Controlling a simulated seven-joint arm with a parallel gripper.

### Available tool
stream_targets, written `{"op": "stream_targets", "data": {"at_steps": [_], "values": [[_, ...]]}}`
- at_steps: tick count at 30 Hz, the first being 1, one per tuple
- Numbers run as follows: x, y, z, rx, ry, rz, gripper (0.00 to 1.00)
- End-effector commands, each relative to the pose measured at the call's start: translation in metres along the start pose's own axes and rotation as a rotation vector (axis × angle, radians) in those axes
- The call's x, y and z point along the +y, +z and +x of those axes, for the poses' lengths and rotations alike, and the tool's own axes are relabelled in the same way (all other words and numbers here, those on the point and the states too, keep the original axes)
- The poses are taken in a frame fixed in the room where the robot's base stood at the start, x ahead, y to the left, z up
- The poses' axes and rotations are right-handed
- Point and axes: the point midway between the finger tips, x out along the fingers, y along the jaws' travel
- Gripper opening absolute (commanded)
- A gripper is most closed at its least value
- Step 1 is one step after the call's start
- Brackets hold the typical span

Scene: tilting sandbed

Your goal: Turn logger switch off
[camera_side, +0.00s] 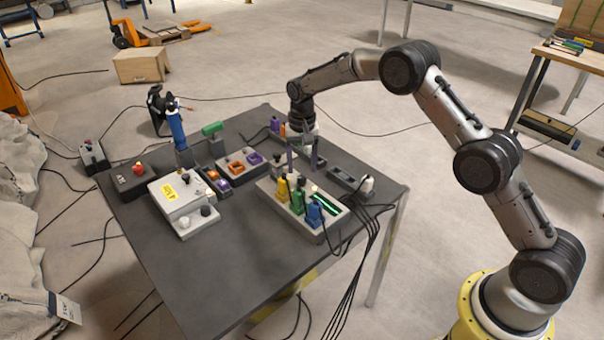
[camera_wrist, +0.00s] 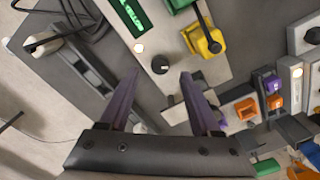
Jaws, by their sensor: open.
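The logger appears to be the pale box (camera_side: 268,190) on the table, with yellow, green and blue plugs and a green display (camera_side: 325,203). Its display (camera_wrist: 130,16) and a small lit lamp (camera_wrist: 139,48) show in the wrist view. A round black knob with a white mark (camera_wrist: 160,64), likely the switch, sits beside the lamp. My gripper (camera_side: 302,170) is open and empty, pointing down over the back part of the box. In the wrist view, my gripper's (camera_wrist: 160,74) purple-grey fingertips lie either side of the knob. I cannot tell their height above it.
The yellow plug (camera_wrist: 207,40) stands close to the right finger. A power strip (camera_side: 345,181) with a white plug and black cables lies right of the box. The table's front is clear.

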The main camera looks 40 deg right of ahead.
Motion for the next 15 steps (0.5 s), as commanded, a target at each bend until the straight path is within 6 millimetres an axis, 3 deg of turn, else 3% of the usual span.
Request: {"op": "stream_targets", "data": {"at_steps": [6,15], "values": [[0.0,0.0,0.028,-0.001,0.001,0.0,0.64],[0.0,0.0,0.037,0.0,0.0,0.0,0.64]]}}
